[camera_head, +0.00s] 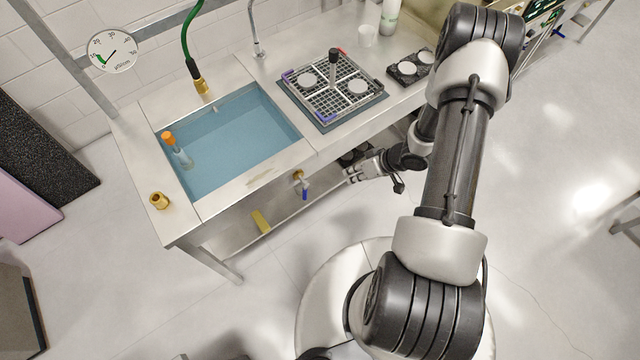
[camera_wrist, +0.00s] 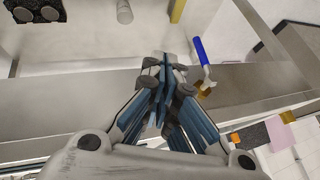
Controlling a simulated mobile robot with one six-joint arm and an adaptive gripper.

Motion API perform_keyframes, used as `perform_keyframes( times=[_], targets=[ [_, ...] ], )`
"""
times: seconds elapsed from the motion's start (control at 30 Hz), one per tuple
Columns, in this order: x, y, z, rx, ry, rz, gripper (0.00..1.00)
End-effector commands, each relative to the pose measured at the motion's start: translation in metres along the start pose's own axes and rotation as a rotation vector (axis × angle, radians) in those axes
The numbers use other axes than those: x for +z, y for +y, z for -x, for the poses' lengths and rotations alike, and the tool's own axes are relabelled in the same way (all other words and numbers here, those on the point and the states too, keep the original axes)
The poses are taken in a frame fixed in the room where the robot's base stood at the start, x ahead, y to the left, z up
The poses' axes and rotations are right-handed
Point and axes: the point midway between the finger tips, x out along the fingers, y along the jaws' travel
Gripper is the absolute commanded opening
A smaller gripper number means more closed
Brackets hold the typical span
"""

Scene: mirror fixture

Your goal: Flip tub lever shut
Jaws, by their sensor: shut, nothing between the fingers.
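The tub (camera_head: 230,140) is a steel basin of blue water set in the bench. Below its front edge is a brass valve (camera_head: 298,175) with a blue lever (camera_head: 305,190) hanging downward from it. In the wrist view the blue lever (camera_wrist: 202,50) lies right of my fingertips, with the brass valve (camera_wrist: 205,89) near its pale end. My gripper (camera_head: 350,175) is shut and empty, in front of the bench and to the right of the lever, with a gap between them. My closed fingers show in the wrist view (camera_wrist: 163,65).
A steel lower shelf (camera_head: 290,221) runs under the bench and holds a yellow object (camera_head: 261,222). The bench's front edge is close above my gripper. A rack with discs (camera_head: 330,92) and an orange-capped bottle (camera_head: 177,150) in the water are above. Floor in front is clear.

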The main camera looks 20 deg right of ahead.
Motion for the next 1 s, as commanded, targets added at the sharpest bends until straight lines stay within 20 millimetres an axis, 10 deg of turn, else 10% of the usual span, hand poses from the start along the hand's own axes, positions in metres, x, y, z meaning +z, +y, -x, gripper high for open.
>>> perform_keyframes(
  times=[0.67,1.0],
  targets=[
    [0.025,-0.019,-0.022,-0.102,0.007,-0.031,0.0],
    [0.025,-0.025,-0.085,-0.103,0.006,-0.029,0.0]
  ],
)
